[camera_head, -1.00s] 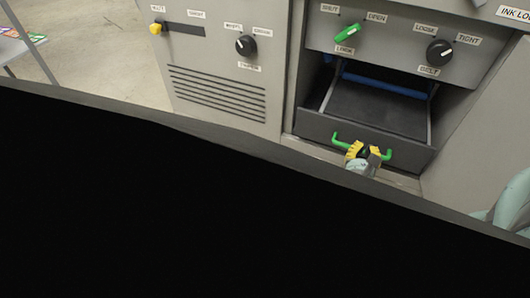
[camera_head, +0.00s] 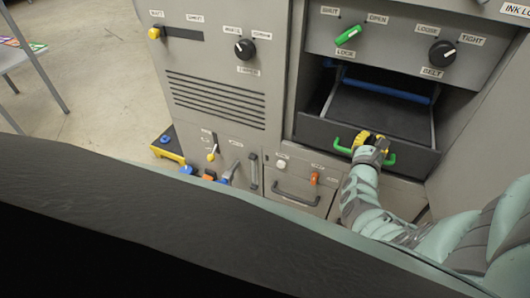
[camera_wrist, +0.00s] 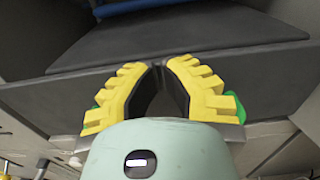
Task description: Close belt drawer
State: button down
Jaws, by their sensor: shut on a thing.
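The belt drawer (camera_head: 415,155) is a dark grey drawer, pulled out of its bay in the machine, with a flat dark belt surface inside. Its green handle (camera_head: 343,150) runs along the front face. My gripper (camera_head: 371,139) has yellow ridged fingers and is shut on the middle of the handle. In the wrist view the gripper (camera_wrist: 158,82) covers most of the handle; green ends show at both sides, one at the right (camera_wrist: 236,108). The drawer front (camera_wrist: 285,80) lies just ahead of the fingers. A blue bar (camera_head: 385,90) crosses the back of the bay.
Above the bay are a green lock lever (camera_head: 348,36) and a black belt knob (camera_head: 441,54). Below is a smaller drawer (camera_head: 298,195) with a metal handle and an orange latch (camera_head: 314,179).

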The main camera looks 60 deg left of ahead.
aim_at(375, 121)
jog(key=b+x, duration=0.2)
jog(key=b, duration=0.1)
jog(key=b+x, duration=0.6)
jog(key=shift+f, duration=0.4)
jog(key=shift+w+a+r+b, duration=0.25)
jog(key=shift+w+b, duration=0.3)
jog(key=shift+b, duration=0.15)
